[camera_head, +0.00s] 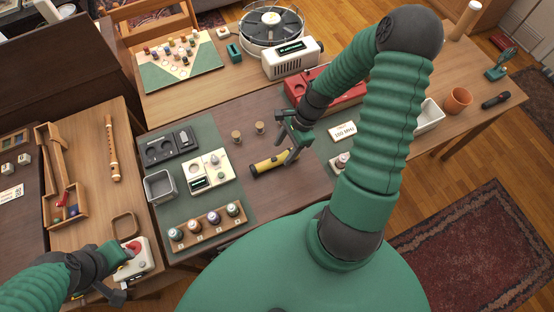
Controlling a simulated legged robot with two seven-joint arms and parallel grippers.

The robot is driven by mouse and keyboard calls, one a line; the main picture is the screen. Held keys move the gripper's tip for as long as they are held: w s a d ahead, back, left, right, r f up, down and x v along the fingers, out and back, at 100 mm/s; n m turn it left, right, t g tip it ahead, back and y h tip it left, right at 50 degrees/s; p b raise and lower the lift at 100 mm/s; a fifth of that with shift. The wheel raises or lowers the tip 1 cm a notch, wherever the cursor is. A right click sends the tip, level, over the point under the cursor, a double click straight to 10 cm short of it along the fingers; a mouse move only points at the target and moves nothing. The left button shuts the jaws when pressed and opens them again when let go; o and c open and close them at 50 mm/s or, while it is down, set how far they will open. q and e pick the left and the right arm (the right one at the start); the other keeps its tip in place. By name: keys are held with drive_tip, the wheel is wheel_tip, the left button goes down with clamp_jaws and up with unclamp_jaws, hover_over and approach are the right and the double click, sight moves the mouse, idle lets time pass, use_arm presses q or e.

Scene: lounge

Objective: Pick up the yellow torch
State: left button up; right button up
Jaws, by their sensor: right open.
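The yellow torch (268,163) lies on the dark middle panel of the table, its black end toward the left. My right gripper (292,150) is open above and at the right end of the torch, and its fingers overlap that end in this view. I cannot tell whether they touch it. My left gripper (120,272) is at the lower left, beside a white box with a red button (136,258). Its fingers are too small and overlapped to read.
A red box (325,88) stands behind my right gripper, next to a white device (292,60). Two small wooden pegs (259,127) stand behind the torch. A rack of small jars (207,227) and a grey tray (159,186) are to the left. The dark panel in front of the torch is clear.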

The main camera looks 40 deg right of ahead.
sight(277, 158)
drive_tip(key=x, duration=0.5)
drive_tip(key=shift+w+a+f, duration=0.15)
drive_tip(key=shift+w+f, duration=0.15)
drive_tip(key=shift+f, duration=0.05)
drive_tip(key=shift+w+f, duration=0.1)
drive_tip(key=shift+f, duration=0.1)
clamp_jaws()
